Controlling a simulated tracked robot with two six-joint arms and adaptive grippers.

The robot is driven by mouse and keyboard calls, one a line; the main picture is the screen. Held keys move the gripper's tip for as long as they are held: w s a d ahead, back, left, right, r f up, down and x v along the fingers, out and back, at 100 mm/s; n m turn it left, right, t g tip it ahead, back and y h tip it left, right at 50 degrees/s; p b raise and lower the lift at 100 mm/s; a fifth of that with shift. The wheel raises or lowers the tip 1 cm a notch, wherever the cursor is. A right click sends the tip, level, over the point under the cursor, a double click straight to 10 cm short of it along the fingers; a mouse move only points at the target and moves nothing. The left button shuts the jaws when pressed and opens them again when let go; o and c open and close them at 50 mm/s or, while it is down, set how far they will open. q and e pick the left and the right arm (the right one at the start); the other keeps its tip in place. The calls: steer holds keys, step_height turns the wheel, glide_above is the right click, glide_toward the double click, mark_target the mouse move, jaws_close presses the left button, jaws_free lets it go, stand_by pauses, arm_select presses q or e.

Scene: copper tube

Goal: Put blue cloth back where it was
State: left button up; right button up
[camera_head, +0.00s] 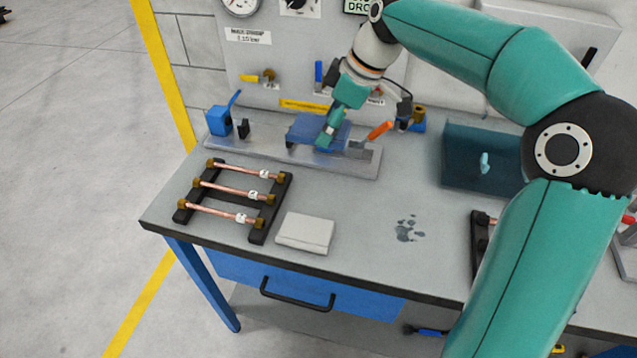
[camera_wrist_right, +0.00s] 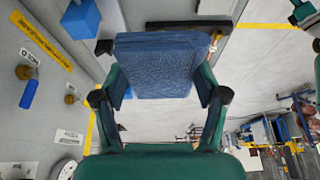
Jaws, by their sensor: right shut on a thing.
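The blue cloth (camera_head: 303,128) is a flat folded pad over the grey fixture plate at the back of the bench. My right gripper (camera_head: 328,136) reaches in from above and is shut on it. In the right wrist view the blue cloth (camera_wrist_right: 155,65) spans the space between the two fingers of my right gripper (camera_wrist_right: 160,88). I cannot tell whether the cloth touches the fixture below. My left gripper is not in view.
A rack with copper tubes (camera_head: 240,191) and a folded white cloth (camera_head: 305,232) lie at the front left. A dark wet patch (camera_head: 409,229) marks the bench. A blue clamp (camera_head: 219,121) and an orange handle (camera_head: 380,130) flank the cloth. A teal tray (camera_head: 460,165) stands at the right.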

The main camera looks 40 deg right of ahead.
mark_target(322, 195)
step_height(322, 195, down, 18)
steer(key=shift+f, duration=0.1)
steer(key=o, duration=1.2)
steer(key=v, duration=1.2)
